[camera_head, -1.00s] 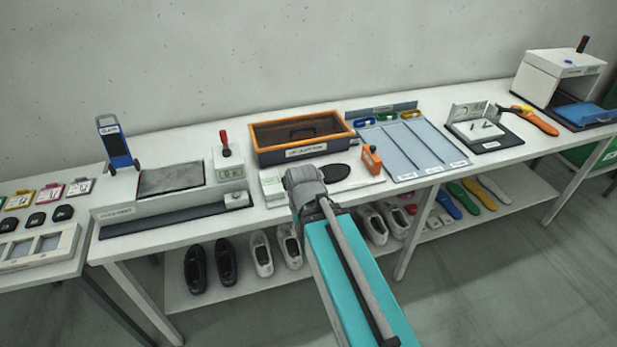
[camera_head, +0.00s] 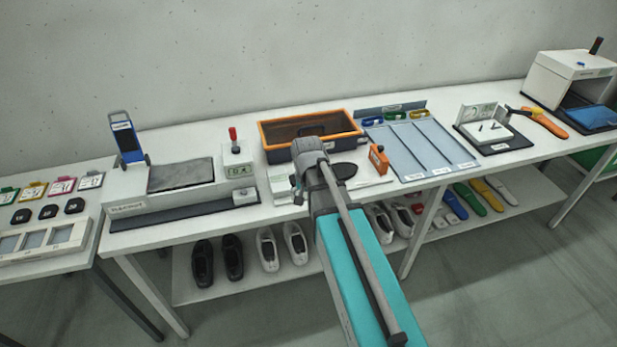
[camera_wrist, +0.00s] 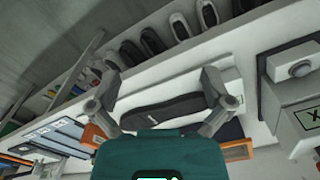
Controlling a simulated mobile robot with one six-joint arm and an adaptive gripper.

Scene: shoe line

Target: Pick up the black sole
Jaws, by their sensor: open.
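The black sole (camera_head: 344,170) lies on a white board on the bench, partly hidden behind my arm in the head view. In the wrist view the long dark sole (camera_wrist: 165,111) lies between and beyond my two fingers, with a small light mark near one end. My gripper (camera_wrist: 158,98) is open, one finger toward each end of the sole, and nothing is held. In the head view my gripper (camera_head: 299,188) is mostly hidden by my wrist, just left of the sole. The gap between fingers and sole is hard to judge.
An orange-rimmed box (camera_head: 309,133) stands behind the board. An orange block (camera_head: 378,160) stands right of the sole. A grey-white press (camera_head: 181,178) is to the left and a blue-grey divided tray (camera_head: 420,148) to the right. Shoes sit on the lower shelf.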

